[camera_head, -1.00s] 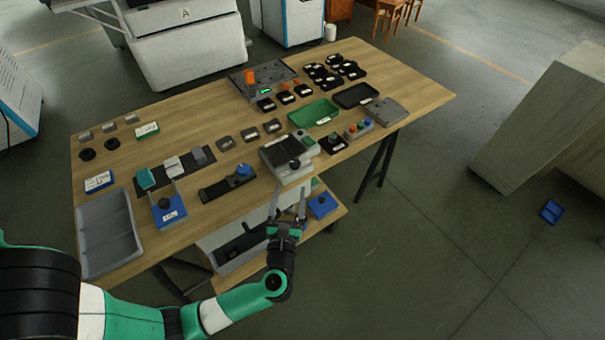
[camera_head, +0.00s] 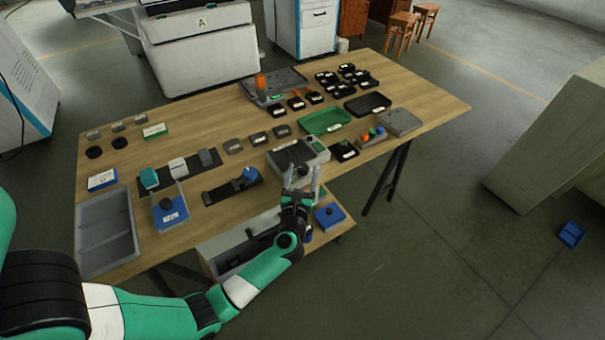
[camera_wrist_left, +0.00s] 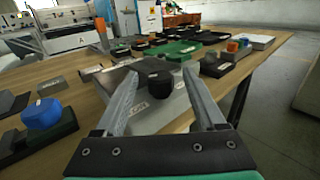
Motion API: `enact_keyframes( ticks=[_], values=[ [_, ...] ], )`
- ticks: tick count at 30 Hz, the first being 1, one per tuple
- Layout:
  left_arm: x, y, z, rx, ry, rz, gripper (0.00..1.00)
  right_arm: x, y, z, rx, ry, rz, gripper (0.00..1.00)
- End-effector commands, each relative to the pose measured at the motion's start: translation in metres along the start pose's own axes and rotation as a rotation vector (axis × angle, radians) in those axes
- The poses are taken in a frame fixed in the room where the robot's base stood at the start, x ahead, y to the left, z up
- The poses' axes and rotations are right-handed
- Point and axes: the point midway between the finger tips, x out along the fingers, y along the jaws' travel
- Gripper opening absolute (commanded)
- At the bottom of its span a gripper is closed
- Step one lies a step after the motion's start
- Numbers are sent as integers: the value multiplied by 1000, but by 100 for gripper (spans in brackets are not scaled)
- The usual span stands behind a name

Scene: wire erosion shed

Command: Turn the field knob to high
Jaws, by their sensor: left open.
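The grey instrument box (camera_head: 284,158) stands at the front edge of the wooden table. A black knob (camera_head: 302,170) sits on its near part, and the knob also shows in the left wrist view (camera_wrist_left: 158,82). Small white labels are beside the knob, too small to read, so I cannot tell its setting. My left gripper (camera_head: 302,178) is open, its fingers pointing toward the box. In the left wrist view the fingers (camera_wrist_left: 160,98) are spread on either side of the knob with visible gaps. My right gripper is in neither view.
A black slider block with a blue knob (camera_head: 249,175) stands left of the box. A black button block (camera_head: 343,151) and a green tray (camera_head: 324,121) are to its right and behind. A lower shelf holds a blue box (camera_head: 329,216).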

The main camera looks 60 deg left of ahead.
Motion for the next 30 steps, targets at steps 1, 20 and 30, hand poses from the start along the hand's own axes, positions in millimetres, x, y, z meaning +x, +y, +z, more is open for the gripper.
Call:
enact_keyframes(
  ticks=[1, 20, 30],
  values=[
    [2, 0, 0, 0, 0, 1, 72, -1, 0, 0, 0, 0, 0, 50],
    [2, 0, 0, 0, 0, 0, 0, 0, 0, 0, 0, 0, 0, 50],
    [3, 2, 1, 1, 0, -20, 0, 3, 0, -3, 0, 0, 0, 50]
  ],
)
